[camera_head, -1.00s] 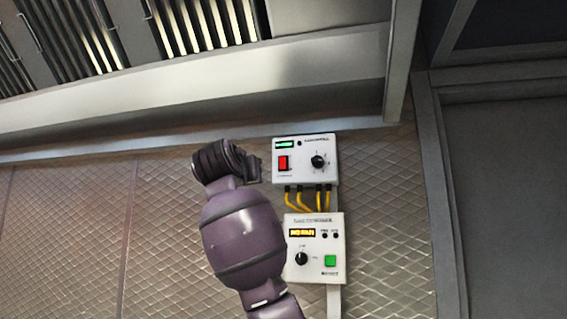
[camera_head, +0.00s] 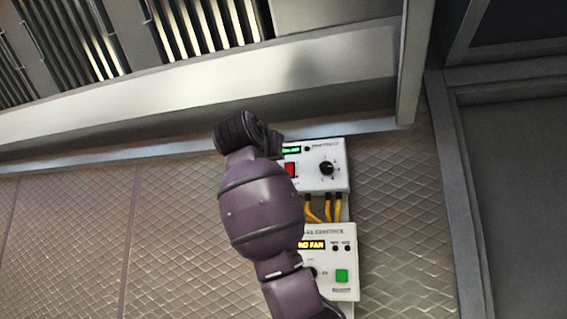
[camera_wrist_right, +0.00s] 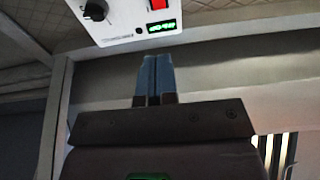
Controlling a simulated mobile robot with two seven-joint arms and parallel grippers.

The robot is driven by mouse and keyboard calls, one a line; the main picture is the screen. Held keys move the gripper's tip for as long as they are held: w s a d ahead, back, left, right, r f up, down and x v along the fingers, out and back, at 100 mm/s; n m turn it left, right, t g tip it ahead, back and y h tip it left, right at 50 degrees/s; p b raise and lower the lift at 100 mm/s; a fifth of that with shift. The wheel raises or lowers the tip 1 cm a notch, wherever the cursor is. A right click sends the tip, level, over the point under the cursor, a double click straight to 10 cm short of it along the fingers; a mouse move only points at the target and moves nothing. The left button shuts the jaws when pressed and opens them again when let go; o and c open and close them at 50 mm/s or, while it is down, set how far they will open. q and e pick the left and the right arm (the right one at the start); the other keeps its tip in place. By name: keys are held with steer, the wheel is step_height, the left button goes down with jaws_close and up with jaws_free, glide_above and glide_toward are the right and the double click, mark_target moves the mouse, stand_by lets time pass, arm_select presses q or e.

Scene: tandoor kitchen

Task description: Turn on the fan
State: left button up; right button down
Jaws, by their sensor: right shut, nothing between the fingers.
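The upper white control box (camera_head: 320,183) is on the quilted metal wall. It has a red switch (camera_head: 290,170), a black knob (camera_head: 327,168) and a lit green display. The lower white box (camera_head: 345,292) has an amber display (camera_head: 311,245) ending in "FAN", a green button (camera_head: 341,276) and a partly hidden knob. My right arm covers the left edges of both boxes in the head view. In the right wrist view my right gripper (camera_wrist_right: 155,78) is shut and empty, just short of the upper box (camera_wrist_right: 125,22); the red switch (camera_wrist_right: 160,4) shows at the top edge. My left gripper is out of view.
Yellow cables (camera_head: 328,208) join the two boxes. A metal hood ledge (camera_head: 340,85) with slatted vents runs above them. A grey door-like frame (camera_head: 455,190) stands at the right. The quilted wall (camera_head: 80,230) is bare on the left.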

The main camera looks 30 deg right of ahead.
steer(key=p, duration=0.2)
glide_toward(289, 164)
steer(key=p+x, duration=0.2)
steer(key=x, duration=0.4)
steer(key=shift+w+p, duration=0.1)
steer(key=shift+p, duration=0.25)
steer(key=shift+w+d+p, duration=0.3)
steer(key=shift+w+d, duration=0.15)
steer(key=shift+d, duration=0.05)
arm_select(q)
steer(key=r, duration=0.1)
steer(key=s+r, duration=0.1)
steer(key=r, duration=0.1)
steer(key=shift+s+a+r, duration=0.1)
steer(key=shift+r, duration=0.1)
arm_select(e)
steer(key=shift+s, duration=0.1)
